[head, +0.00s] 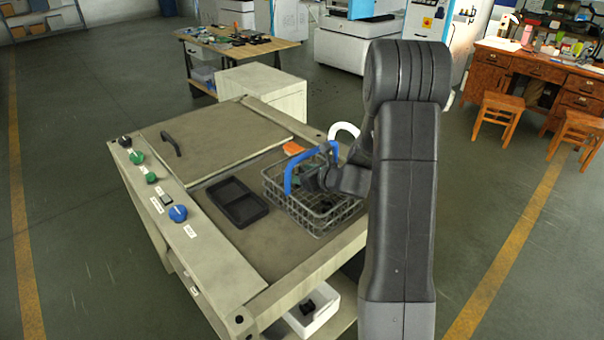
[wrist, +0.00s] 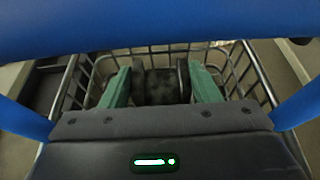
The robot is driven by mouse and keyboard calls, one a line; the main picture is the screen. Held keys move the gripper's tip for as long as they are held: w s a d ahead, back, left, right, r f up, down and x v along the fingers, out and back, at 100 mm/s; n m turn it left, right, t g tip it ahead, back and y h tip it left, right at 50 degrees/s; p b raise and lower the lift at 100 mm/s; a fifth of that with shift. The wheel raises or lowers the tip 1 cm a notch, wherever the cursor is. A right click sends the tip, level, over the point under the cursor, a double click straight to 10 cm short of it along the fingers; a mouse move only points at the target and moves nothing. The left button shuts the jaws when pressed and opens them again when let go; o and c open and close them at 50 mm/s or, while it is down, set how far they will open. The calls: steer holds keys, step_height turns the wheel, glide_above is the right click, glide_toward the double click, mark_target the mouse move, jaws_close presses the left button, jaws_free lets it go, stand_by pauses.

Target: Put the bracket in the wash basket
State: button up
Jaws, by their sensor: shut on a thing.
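The wash basket is a grey wire basket (head: 325,215) with a blue arched handle (head: 312,158), standing on the machine's top. Its wire wall (wrist: 247,72) and blue handle (wrist: 160,25) also show in the wrist view. My gripper (head: 306,180) reaches in under the handle, its fingertips over or inside the basket. In the wrist view, its green fingers (wrist: 160,88) are shut on a dark bracket (wrist: 157,84), with wire mesh around them. I cannot tell whether the bracket touches the basket floor. In the head view the gripper and handle mostly hide the bracket.
A black two-part tray (head: 236,202) lies left of the basket. An orange item (head: 293,148) lies behind it. The machine's panel (head: 165,200) has several knobs. A white bin (head: 313,318) with a dark item sits below the front edge. Bare top lies in front of the tray.

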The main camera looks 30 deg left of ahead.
steer(key=shift+f+b, duration=0.35)
steer(key=shift+f, duration=0.05)
steer(key=shift+f, duration=0.2)
steer(key=shift+r, duration=0.1)
steer(key=o, duration=1.3)
steer(key=shift+r+p, duration=0.35)
steer(key=shift+r, duration=0.1)
steer(key=v, duration=1.2)
steer(key=shift+r+b, duration=0.15)
steer(key=shift+b, duration=0.25)
